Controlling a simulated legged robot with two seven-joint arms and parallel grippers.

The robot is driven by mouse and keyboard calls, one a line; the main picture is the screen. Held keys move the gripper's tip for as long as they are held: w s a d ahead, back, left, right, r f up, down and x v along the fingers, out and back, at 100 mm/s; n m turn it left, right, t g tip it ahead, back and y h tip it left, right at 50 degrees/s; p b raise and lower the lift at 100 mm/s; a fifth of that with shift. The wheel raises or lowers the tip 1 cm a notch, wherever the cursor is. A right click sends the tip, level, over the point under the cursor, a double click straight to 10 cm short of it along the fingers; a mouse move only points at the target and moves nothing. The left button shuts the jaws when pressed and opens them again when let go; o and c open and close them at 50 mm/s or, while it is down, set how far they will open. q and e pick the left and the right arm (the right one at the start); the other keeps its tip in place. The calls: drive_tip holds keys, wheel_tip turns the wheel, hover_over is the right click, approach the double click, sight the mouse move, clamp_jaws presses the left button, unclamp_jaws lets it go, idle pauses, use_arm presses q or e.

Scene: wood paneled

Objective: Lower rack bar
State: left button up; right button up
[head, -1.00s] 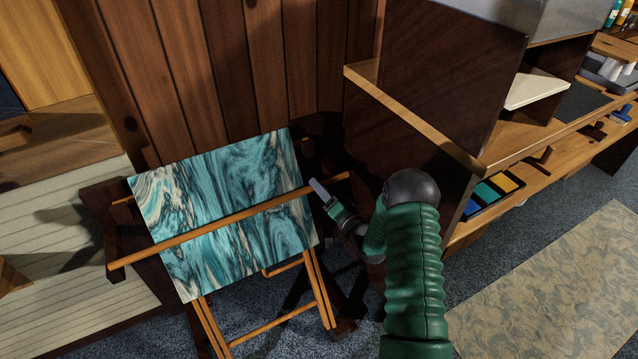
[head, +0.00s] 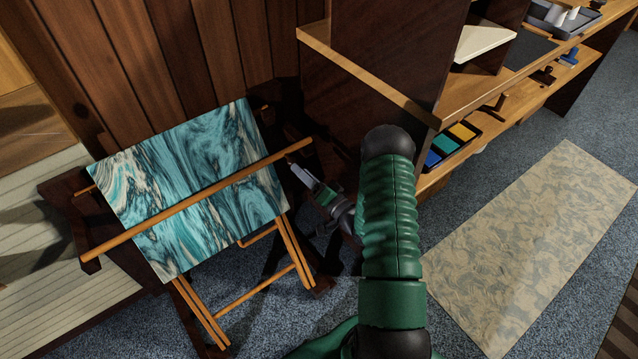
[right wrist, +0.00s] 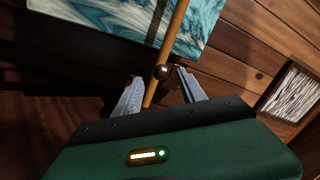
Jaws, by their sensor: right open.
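The rack bar (head: 200,202) is a long orange-brown wooden rod. It slants across the front of a teal and cream marbled panel (head: 190,170) in the head view, its right end higher in the picture. The panel leans on a folding wooden stand (head: 265,285). My right gripper (head: 293,162) is open beside the bar's right end. Contact with the fingers cannot be told. My left gripper is out of view.
A wooden desk (head: 425,110) with a dark side panel stands right of the rack. A tray of colored blocks (head: 450,145) sits on its lower shelf. A paneled wall (head: 160,60) is behind. A patterned rug (head: 540,240) lies on open carpet at right.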

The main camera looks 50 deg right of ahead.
drive_tip(key=s+a+p, duration=0.1)
drive_tip(key=s, duration=0.7)
drive_tip(key=shift+f, duration=0.35)
drive_tip(key=shift+w+a, duration=0.1)
